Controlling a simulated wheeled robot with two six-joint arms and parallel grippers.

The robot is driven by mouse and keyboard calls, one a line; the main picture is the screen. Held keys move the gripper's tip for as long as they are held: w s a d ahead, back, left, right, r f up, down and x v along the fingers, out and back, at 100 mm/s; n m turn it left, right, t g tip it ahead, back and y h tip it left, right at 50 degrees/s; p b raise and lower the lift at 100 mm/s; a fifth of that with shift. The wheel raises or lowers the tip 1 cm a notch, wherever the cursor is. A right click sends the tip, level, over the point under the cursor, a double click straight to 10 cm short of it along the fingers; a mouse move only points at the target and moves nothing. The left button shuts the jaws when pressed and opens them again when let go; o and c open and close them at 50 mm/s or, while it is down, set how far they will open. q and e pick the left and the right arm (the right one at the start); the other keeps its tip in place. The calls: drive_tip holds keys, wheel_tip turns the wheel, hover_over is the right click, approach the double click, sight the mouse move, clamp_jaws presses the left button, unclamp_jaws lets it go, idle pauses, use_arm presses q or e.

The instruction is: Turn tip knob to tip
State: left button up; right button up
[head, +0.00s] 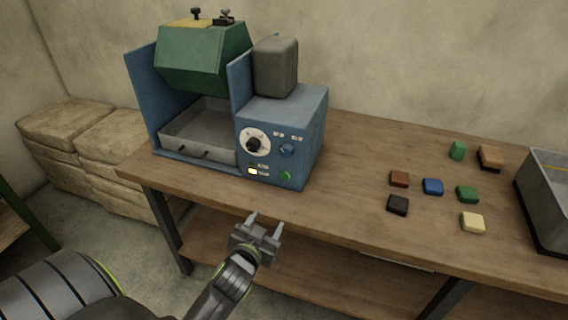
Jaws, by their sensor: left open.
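A blue and green machine (312,130) stands at the left end of the wooden bench. Its front panel has a white dial with a black knob (254,145), a small blue knob (287,150), a lit white indicator (253,171) and a green button (285,175). The labels are too small to read, so I cannot tell which knob is the tip knob. The green drum (203,60) hangs above a grey tray (200,128). My left gripper (265,220) is open and empty, in front of the bench edge and below the panel, touching nothing. My right gripper is not in view.
Several coloured blocks, such as a blue one (432,186) and a black one (398,205), lie on the bench's right half. A grey bin (545,205) stands at the right edge. Stone-like blocks (65,125) are stacked behind the bench's left end. The bench middle is clear.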

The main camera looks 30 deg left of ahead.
use_arm(q)
wheel_tip(320, 180, up, 10)
drive_tip(key=s+t+y, duration=0.1)
drive_tip(key=t, duration=0.1)
drive_tip(key=p, duration=0.1)
approach(285, 153)
drive_tip(key=shift+n, duration=0.3)
drive_tip(key=x, duration=0.8)
drive_tip(key=shift+w+a, duration=0.1)
drive_tip(key=shift+w, duration=0.25)
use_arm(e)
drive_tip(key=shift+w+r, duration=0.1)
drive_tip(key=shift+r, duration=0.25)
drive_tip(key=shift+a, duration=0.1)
use_arm(q)
drive_tip(key=c, duration=1)
